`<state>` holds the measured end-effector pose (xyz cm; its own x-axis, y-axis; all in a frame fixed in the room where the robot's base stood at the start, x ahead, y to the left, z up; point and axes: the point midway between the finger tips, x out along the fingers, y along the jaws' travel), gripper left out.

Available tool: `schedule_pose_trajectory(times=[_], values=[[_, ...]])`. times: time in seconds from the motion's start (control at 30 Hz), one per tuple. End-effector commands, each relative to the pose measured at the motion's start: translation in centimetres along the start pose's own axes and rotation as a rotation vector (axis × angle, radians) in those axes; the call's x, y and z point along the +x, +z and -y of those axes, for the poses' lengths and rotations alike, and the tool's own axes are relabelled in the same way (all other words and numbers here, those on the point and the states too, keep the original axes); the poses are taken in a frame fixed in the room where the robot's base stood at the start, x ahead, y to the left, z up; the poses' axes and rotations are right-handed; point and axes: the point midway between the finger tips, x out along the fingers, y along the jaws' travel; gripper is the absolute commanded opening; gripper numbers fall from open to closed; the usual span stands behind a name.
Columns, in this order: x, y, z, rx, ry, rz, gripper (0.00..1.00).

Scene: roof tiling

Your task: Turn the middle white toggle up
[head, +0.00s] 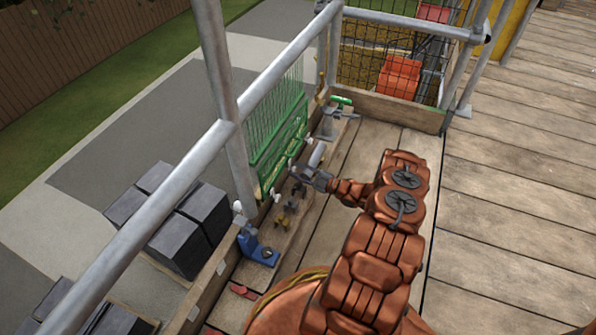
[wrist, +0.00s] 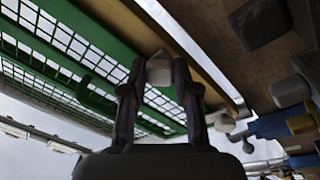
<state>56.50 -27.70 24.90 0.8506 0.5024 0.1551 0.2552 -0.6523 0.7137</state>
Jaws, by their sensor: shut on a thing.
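A green mesh panel (head: 277,140) stands along the scaffold's left edge, and its green frame fills the left of the wrist view (wrist: 85,88). White toggles show along its lower edge: one at the near end (head: 238,206) and one at the far end (head: 309,140). My gripper (head: 297,170) is at the panel between these two. In the wrist view its two dark fingers (wrist: 158,84) are shut on the middle white toggle (wrist: 158,71). The fingers cover its sides, so its exact angle is hard to tell. Another white toggle (wrist: 224,122) is right of the fingers.
A plank ledge beside the panel holds a blue tool (head: 257,246), small brass-coloured pieces (head: 282,222) and a green-handled clamp (head: 340,101). A grey guardrail (head: 170,195) crosses above the left edge. An orange crate (head: 398,76) is behind mesh at the back. Decking at right is clear.

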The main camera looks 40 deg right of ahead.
Motion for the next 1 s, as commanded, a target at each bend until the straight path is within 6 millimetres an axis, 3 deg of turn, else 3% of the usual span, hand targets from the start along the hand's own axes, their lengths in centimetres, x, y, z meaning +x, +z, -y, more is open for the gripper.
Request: schedule_pose_trajectory(times=[0.1,0.13,0.37,0.77,1.0], values=[[0.1,-0.3,0.1,0.003,-0.003,-0.008,0.00],[0.1,-0.3,0.1,0.003,-0.003,-0.008,0.31],[0.1,-0.1,0.1,0.002,-0.002,-0.004,0.55],[-0.6,0.0,0.0,0.001,0.001,0.000,0.55],[-4.3,0.1,0.0,0.000,0.002,0.004,0.55]])
